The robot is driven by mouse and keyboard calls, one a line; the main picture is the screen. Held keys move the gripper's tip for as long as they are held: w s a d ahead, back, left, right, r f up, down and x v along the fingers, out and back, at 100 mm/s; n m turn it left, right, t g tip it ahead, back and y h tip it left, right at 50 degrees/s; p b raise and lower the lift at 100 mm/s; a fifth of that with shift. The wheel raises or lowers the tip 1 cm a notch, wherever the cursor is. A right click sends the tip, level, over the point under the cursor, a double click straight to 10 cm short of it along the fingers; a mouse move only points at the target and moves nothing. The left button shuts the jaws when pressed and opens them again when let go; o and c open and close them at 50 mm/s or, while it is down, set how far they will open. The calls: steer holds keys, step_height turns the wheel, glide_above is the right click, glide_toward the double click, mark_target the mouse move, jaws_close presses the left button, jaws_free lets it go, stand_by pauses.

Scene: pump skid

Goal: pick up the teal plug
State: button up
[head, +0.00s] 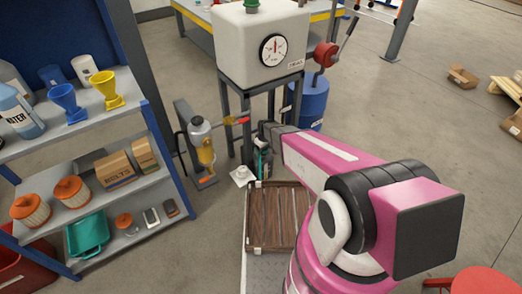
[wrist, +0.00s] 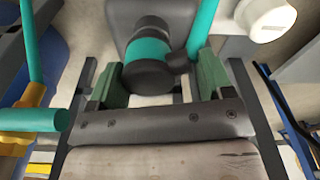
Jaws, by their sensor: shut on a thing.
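My gripper (wrist: 157,82) shows in the wrist view as two dark green finger pads. They are closed from either side on the teal plug (wrist: 150,55), a round piece with a teal band and a dark end. The dark end faces the camera. The exact contact between pads and plug is partly hidden. In the head view my gripper (head: 262,152) is low in front of the tank stand, beyond the wooden crate; the plug cannot be made out clearly there.
The wooden crate (head: 279,248) lies just in front of my gripper. The white tank (head: 262,50) stands on a dark frame behind it. A shelf (head: 135,92) with funnels, boxes and filters is at left. A blue drum (head: 309,100) stands at right. The floor farther right is mostly clear.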

steer(key=s+d, duration=0.9)
steer(key=s, duration=0.4)
steer(key=shift+s, duration=0.25)
